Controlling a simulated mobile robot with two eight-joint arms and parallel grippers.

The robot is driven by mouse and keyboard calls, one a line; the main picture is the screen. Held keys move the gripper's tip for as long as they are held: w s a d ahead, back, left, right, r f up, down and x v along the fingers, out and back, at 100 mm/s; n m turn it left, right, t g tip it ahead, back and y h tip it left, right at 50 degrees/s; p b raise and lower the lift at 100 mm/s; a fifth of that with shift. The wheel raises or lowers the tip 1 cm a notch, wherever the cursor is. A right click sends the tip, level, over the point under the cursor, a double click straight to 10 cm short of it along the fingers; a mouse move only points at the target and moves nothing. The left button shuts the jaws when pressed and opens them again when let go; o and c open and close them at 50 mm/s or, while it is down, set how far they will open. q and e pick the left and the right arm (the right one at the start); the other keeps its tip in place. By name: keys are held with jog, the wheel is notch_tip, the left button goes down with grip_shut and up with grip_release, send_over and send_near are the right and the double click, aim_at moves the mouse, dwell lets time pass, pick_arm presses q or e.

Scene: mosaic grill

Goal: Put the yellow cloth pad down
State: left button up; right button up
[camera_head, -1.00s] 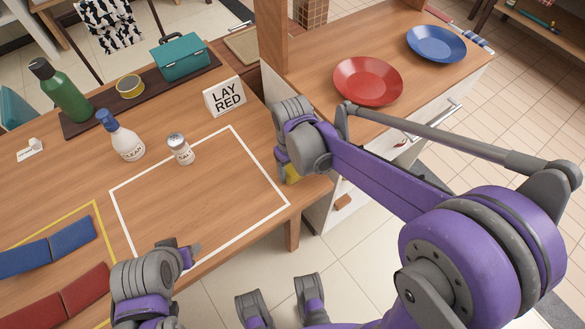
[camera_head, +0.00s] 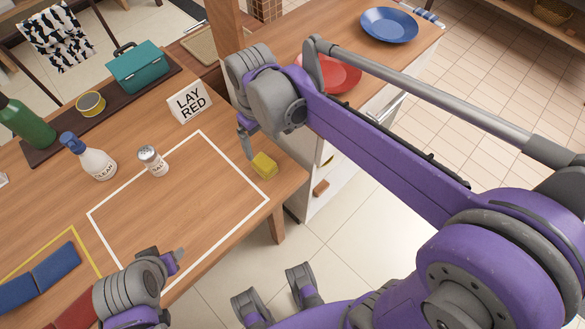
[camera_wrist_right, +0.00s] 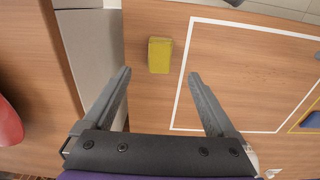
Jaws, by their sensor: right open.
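The yellow cloth pad (camera_head: 264,165) lies on the wooden table near its right edge, just outside the white outline. In the right wrist view the pad (camera_wrist_right: 160,55) sits beyond my fingertips, apart from both fingers. My right gripper (camera_head: 245,145) is open and empty, above the table just left of the pad in the head view; its fingers spread wide in the right wrist view (camera_wrist_right: 160,75). My left gripper (camera_head: 170,258) is over the table's front edge, and its finger gap does not show clearly.
Blue pads (camera_head: 52,265) lie at the left. A red plate (camera_head: 335,74) and blue plate (camera_head: 389,25) are on the counter.

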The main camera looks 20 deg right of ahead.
jog(key=s+d+f+m+t, duration=0.2)
jog(key=s+d+f, duration=0.1)
jog(key=s, duration=0.4)
jog(key=s+d+f+m+t, duration=0.1)
jog(key=s+d+f+t, duration=0.1)
jog(key=s, duration=0.5)
jog(key=shift+s+d+f+m+t, duration=0.4)
jog(key=shift+d+f, duration=0.2)
jog(key=shift+f, duration=0.25)
pick_arm(q)
notch_tip(320, 180, up, 8)
jog(key=w+p, duration=0.1)
jog(key=p, duration=0.6)
jog(key=shift+w, duration=0.25)
pick_arm(e)
notch_tip(320, 180, up, 8)
jog(key=w, duration=0.1)
jog(key=shift+w, duration=0.3)
pick_arm(q)
jog(key=shift+w, duration=0.15)
pick_arm(e)
jog(key=shift+w, duration=0.15)
